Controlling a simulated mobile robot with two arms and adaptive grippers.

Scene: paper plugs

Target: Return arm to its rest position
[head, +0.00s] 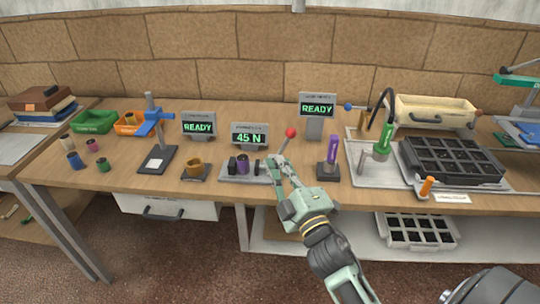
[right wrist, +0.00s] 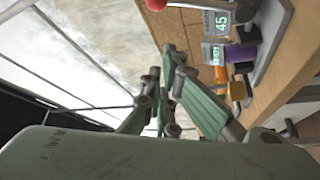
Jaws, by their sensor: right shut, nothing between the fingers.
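My right gripper (head: 279,168) is shut and empty. In the head view its fingertips are at the front right of the small press (head: 258,177), close to the lever with the red ball knob (head: 290,132). I cannot tell whether they touch it. A purple plug (head: 242,164) sits in the press, beneath a display (head: 249,136) reading 45 N. In the right wrist view my green gripper fingers (right wrist: 172,65) are together, with the red knob (right wrist: 156,4) at the top edge. My left gripper is not in view.
The wooden table (head: 195,203) holds a blue-clamped stand (head: 154,130), an amber cup (head: 194,168), a purple tool (head: 333,152) in a dark holder and a black cell tray (head: 450,165). Green (head: 94,122) and orange bins stand at left.

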